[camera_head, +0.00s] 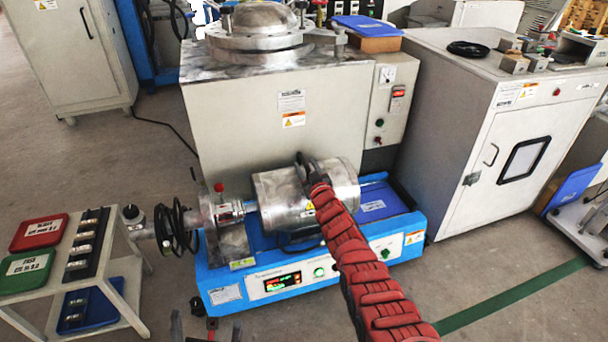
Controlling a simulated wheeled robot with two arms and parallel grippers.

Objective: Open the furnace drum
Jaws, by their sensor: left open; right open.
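The furnace drum (277,205) is a silver metal cylinder lying on its side on a blue machine base, in the middle of the head view. My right arm, in a red padded cover, reaches up to it from the bottom. My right gripper (306,167) is open, with its dark fingers at the upper front of the drum near its middle. The arm covers part of the drum, and I cannot tell whether the fingers touch it. My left gripper (205,325) is open and only partly in view at the bottom left edge, below and left of the machine, apart from the drum.
The blue base (225,280) carries a control panel and a black handwheel (176,229) at its left. A grey machine (240,125) stands close behind. A small table (128,270) with red and green trays is at left, and a white cabinet (455,130) at right.

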